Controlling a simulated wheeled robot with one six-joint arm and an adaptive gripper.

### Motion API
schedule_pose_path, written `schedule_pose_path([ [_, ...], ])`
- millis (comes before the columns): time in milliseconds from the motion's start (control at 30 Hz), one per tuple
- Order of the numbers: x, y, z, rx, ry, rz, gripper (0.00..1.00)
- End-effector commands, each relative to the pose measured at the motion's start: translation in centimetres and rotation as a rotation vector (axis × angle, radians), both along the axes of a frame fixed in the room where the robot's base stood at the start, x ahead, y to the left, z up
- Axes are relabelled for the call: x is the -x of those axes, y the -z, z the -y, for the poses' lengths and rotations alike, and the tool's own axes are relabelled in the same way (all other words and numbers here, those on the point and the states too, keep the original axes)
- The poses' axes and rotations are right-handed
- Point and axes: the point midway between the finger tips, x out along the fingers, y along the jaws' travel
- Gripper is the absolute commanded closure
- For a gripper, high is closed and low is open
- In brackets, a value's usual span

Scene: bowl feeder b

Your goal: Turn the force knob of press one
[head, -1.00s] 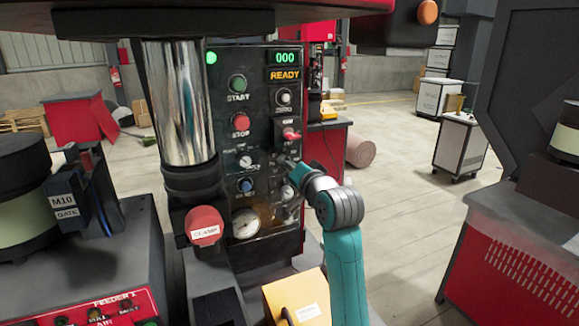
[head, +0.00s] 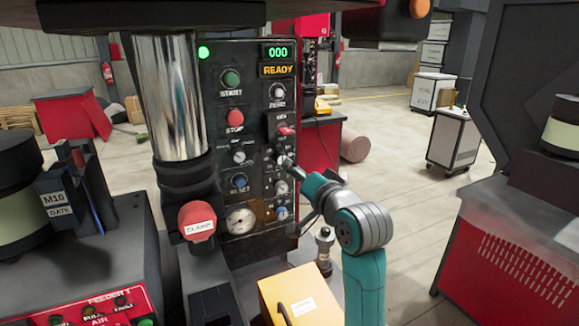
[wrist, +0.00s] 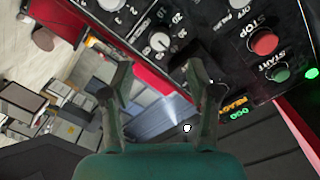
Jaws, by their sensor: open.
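The press control panel (head: 262,208) stands upright left of centre, with several knobs. Their small labels are too blurred to tell which is the force knob. A white-faced knob with a number scale (wrist: 160,41) is ahead of my fingertips in the wrist view; a second dial (wrist: 112,4) is at the top edge. My gripper (head: 296,192) is open and empty at the panel's right side. In the wrist view its fingers (wrist: 158,68) are spread, apart from the knob.
The green START button (head: 231,78) and red STOP button (head: 235,118) are on the panel's left. A yellow box (head: 292,290) is below.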

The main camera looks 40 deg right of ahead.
Motion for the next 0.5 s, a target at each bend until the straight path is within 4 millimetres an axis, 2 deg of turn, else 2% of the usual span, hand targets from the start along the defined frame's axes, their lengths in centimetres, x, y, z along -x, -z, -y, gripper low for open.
schedule_pose_path([
  [100,1.8,-0.1,-0.5,0.000,0.001,0.001,0.40],
  [200,2.8,-0.1,-0.8,0.000,0.001,-0.001,0.40],
  [500,3.5,-0.1,-1.0,-0.001,0.000,-0.001,0.40],
])
